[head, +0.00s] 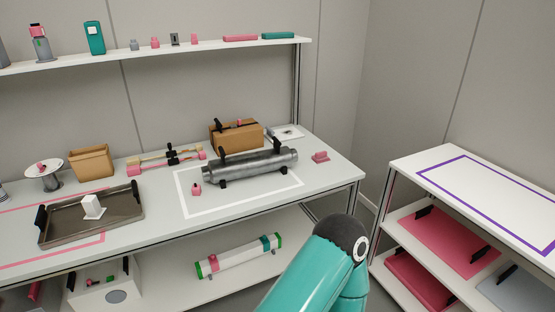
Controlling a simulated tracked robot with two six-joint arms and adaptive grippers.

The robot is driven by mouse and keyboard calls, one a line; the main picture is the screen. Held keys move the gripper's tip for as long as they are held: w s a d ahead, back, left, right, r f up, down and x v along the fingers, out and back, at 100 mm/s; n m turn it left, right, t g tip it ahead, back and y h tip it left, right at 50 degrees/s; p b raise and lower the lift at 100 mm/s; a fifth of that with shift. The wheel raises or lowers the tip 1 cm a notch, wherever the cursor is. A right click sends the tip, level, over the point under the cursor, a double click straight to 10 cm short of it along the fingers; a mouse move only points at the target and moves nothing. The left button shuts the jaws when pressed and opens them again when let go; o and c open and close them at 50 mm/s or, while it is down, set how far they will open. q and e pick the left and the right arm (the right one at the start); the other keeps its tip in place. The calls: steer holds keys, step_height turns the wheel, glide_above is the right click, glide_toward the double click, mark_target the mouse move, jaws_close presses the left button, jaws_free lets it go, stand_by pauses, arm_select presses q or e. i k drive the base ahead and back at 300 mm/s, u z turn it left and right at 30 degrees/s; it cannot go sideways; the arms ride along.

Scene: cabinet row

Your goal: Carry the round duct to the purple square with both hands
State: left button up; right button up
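The round duct (255,165) is a grey metal cylinder lying across the white table at the centre of the head view. It has black handles on top and black feet below, and lies inside a white outlined rectangle (185,203). The purple square (480,211) is an outline on the top of a white shelf unit at the right; its inside is bare, and its near right part runs out of the picture. Neither of my grippers is in view. A teal link of one of my arms shows at the bottom, apart from the duct.
A cardboard box (240,138) stands close behind the duct. A small pink-and-grey item (196,189) and a pink block (320,157) are near its ends. A tray (92,217) is at left. A gap separates the table from the shelf unit (403,168).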

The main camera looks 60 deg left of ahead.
mark_target(481, 194)
steer(key=z, duration=0.05)
steer(key=i, duration=1.25)
steer(key=u, duration=3)
steer(key=i, duration=1.1)
steer(key=z, duration=0.35)
